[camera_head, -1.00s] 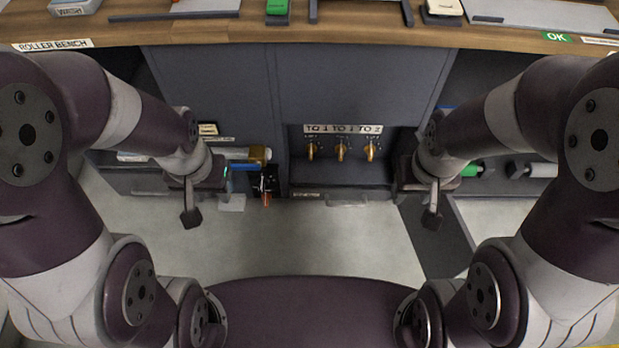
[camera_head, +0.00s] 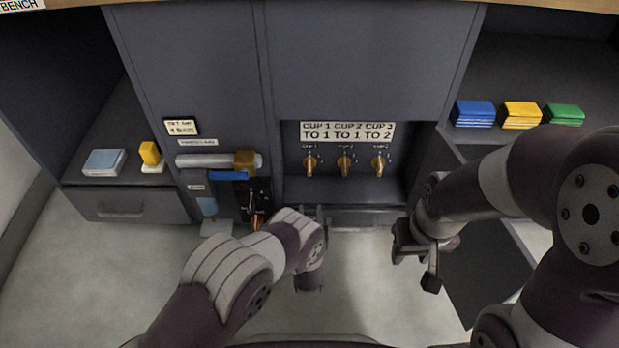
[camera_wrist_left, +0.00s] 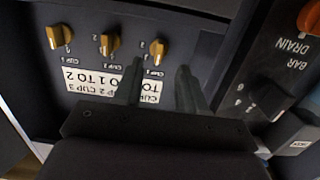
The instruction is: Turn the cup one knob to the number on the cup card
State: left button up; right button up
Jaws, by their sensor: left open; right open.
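The cup one knob (camera_head: 310,162) is the leftmost of three orange knobs in the cabinet recess. In the left wrist view, upside down, it is the rightmost of the three (camera_wrist_left: 158,50). My left gripper (camera_head: 318,213) is in front of and below the knob. Its fingers (camera_wrist_left: 160,78) are open and empty, apart from the knob. My right gripper (camera_head: 415,268) is open and empty, low on the right.
The cup two knob (camera_head: 345,163) and cup three knob (camera_head: 378,164) stand close beside. Coloured stacks (camera_head: 520,114) lie on the right shelf.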

aim_at(310, 172)
pick_arm(q)
jog(key=shift+t, duration=0.6)
jog(key=w+b, duration=0.2)
jog(key=w, duration=0.2)
jog(key=w+r+b, duration=0.1)
jog(key=w+b, duration=0.2)
jog(key=w, duration=0.1)
jog(key=w+b, duration=0.2)
jog(key=w, duration=0.2)
jog(key=shift+w+r, duration=0.25)
jog(key=shift+r, duration=0.1)
jog(key=shift+w+a+r+b, duration=0.1)
jog(key=shift+w+b, duration=0.2)
jog(key=shift+r, duration=0.1)
jog(key=shift+c, duration=0.3)
grip_shut()
